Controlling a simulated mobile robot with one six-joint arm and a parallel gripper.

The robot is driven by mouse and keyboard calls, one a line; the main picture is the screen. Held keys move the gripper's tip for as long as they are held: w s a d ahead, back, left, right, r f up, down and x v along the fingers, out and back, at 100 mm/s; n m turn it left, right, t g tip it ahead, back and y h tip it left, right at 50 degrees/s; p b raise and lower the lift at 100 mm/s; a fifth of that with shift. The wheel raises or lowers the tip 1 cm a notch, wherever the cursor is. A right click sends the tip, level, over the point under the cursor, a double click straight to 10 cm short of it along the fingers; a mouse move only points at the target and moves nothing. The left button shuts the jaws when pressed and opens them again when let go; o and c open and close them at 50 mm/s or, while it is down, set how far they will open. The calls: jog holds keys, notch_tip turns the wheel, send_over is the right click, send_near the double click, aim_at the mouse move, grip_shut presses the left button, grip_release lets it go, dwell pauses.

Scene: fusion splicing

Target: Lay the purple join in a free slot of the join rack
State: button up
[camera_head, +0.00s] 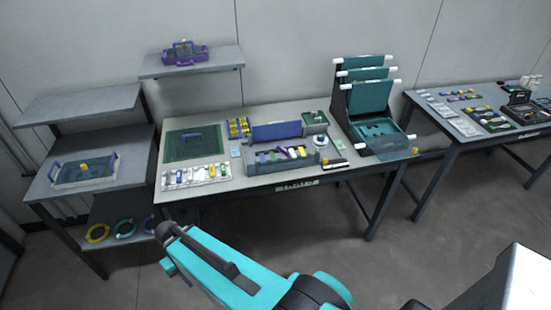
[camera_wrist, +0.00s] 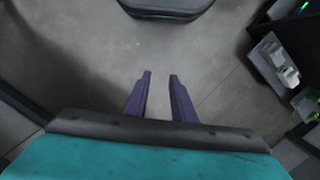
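My gripper (camera_wrist: 160,76) shows in the wrist view with two dark purple fingers apart and bare grey floor between them; it holds nothing. In the head view my teal arm reaches across the floor in front of the middle table, clear of everything on it. A grey holder (camera_head: 258,168) on that table carries several coloured pieces side by side. A purple piece (camera_head: 261,157) near its left end may be the purple join. A pale tray (camera_head: 195,184) of small pieces lies at the table's front left. Which of these is the join rack, I cannot tell.
A tiered teal stand (camera_head: 368,105) is at the table's right end. Left shelves hold a blue-handled tray (camera_head: 84,172) and a purple caddy (camera_head: 185,57). Another table (camera_head: 455,134) stands right, beyond a floor gap.

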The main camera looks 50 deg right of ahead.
jog(key=s+f+g+b, duration=0.4)
jog(key=s+f+b, duration=0.2)
jog(key=s+f, duration=1.2)
jog(key=shift+s+a+f+n, duration=0.15)
jog(key=shift+s+a+n, duration=0.25)
jog(key=shift+s, duration=0.1)
